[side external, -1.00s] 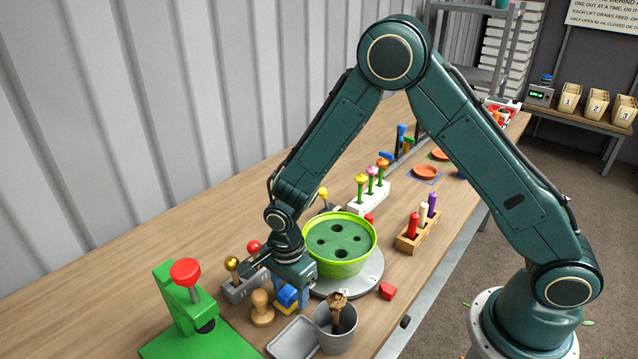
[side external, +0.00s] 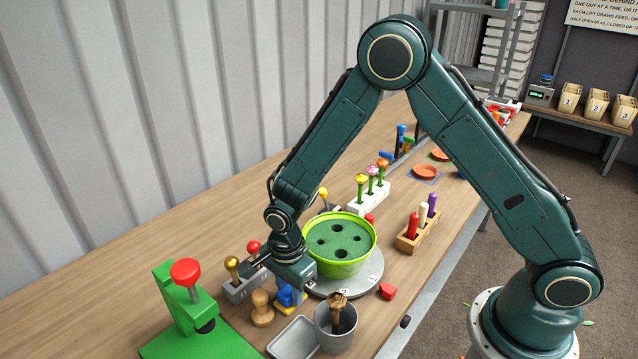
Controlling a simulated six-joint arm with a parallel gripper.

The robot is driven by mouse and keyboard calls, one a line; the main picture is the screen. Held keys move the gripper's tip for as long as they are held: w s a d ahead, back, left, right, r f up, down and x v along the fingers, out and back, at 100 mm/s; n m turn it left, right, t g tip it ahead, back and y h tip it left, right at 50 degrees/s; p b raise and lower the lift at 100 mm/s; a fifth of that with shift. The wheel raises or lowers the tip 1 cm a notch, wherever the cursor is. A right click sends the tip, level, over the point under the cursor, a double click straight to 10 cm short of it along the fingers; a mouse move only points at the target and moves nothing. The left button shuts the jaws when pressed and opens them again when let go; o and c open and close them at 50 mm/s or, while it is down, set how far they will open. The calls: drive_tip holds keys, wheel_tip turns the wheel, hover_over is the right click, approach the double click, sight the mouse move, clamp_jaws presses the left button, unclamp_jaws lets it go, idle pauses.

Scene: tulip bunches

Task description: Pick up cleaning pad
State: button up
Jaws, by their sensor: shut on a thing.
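A small blue and yellow block (side external: 286,298), which looks like the cleaning pad, is on the near part of the wooden bench, between a wooden stamp and the turntable. My gripper (side external: 298,287) points down right at it and is shut on it. The gripper body covers much of the block and the fingertips, so the exact grip and any gap to the bench cannot be seen.
A green bowl (side external: 340,262) with a holed green insert stands on a grey turntable (side external: 364,284) close to the right of my gripper. A wooden stamp (side external: 262,308), a grey cup (side external: 336,334), a grey tray (side external: 293,338) and a green press (side external: 180,310) crowd the near side.

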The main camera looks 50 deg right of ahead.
sight(290, 289)
drive_tip(key=shift+r, duration=0.1)
wheel_tip(290, 289, up, 20)
idle(0.7)
idle(0.4)
